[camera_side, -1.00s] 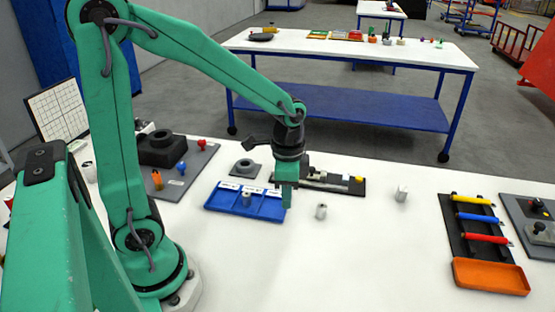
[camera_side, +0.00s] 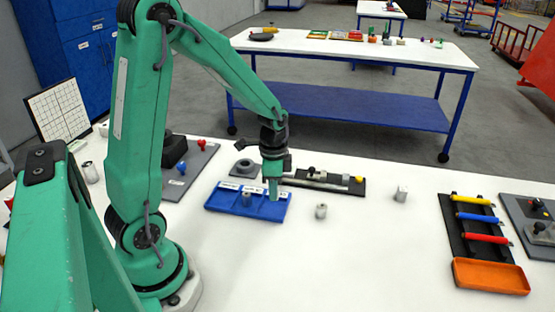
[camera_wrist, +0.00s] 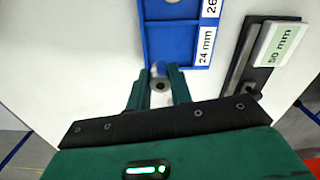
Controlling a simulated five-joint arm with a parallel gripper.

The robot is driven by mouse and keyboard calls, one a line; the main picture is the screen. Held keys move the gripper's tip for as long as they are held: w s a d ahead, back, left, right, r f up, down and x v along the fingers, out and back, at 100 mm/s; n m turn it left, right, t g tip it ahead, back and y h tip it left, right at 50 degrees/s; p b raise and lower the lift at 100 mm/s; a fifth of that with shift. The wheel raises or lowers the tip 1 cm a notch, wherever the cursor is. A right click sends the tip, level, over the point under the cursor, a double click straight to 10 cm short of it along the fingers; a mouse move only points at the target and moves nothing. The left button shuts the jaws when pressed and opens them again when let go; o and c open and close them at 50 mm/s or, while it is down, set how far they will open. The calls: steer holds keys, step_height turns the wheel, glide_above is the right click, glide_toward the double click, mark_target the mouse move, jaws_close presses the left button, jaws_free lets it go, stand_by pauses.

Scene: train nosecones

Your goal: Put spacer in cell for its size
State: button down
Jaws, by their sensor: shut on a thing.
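A blue tray (camera_side: 222,209) with cells and white labels stands left of centre in the side view. One grey spacer (camera_side: 247,199) stands in its middle cell. My gripper (camera_side: 273,193) appears over the tray's right end. The side view hides the held spacer. Two more spacers stand on the table: one (camera_side: 321,211) right of the tray, one (camera_side: 401,194) farther right.
A dark fixture (camera_side: 325,181) stands behind the tray; its 50 mm block (camera_wrist: 276,45) shows in the wrist view. A grey plate with a ring (camera_side: 244,168) is behind the tray. Colored rollers (camera_side: 475,217) and an orange bin (camera_side: 490,276) stand right. The front table is clear.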

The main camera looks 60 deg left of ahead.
steer(key=shift+w+a+f, duration=0.15)
steer(key=shift+a+f, duration=0.2)
steer(key=shift+a, duration=0.15)
steer(key=shift+w+a+f, duration=0.1)
steer(key=shift+a+f, duration=0.2)
steer(key=shift+a, duration=0.2)
steer(key=shift+f, duration=2)
steer(key=c, duration=1.3)
jaws_free()
steer(key=shift+f, duration=0.1)
steer(key=shift+o, duration=0.2)
step_height(320, 180, up, 12)
steer(key=shift+d+r, duration=0.1)
steer(key=shift+r, duration=0.15)
